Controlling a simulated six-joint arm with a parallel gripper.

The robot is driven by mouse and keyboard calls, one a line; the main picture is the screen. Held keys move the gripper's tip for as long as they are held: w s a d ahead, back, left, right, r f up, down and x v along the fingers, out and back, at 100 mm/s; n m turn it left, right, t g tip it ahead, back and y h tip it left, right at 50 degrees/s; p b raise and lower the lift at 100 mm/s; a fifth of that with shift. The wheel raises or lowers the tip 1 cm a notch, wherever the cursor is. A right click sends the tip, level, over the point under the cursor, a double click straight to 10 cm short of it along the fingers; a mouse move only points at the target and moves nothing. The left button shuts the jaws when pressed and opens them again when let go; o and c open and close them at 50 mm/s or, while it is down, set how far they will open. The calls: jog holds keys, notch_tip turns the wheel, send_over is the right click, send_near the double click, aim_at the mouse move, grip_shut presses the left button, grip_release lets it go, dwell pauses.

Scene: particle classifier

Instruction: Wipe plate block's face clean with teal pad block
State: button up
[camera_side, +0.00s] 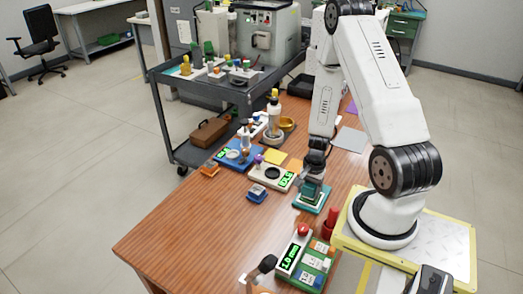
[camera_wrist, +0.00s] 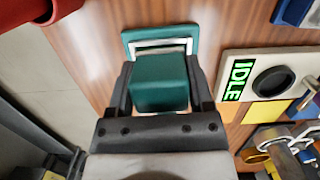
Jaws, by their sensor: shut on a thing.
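My gripper (camera_wrist: 160,78) is shut on the teal pad block (camera_wrist: 160,85), with one finger on each side of it in the wrist view. Just beyond the pad lies a flat teal-rimmed piece with a pale inner face, which looks like the plate block (camera_wrist: 133,38). The pad covers much of that face. In the side view my gripper (camera_side: 313,184) points down at the plate block (camera_side: 307,207) on the table. The pad is over the plate; I cannot tell if they touch.
An IDLE-labelled device (camera_wrist: 285,62) stands right of the gripper in the wrist view. A red cup-like holder (camera_side: 330,224) and a box with a 1.0 mm display (camera_side: 291,252) are nearby. The table's front left (camera_side: 190,240) is clear.

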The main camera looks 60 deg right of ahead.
jog(key=shift+d+f, duration=0.3)
jog(key=shift+d, duration=0.05)
jog(key=shift+c, duration=0.6)
jog(key=shift+d, duration=2.55)
jog(key=shift+a+f, duration=0.1)
jog(key=shift+a, duration=2.75)
jog(key=shift+r, duration=4.15)
jog(key=shift+a, duration=0.1)
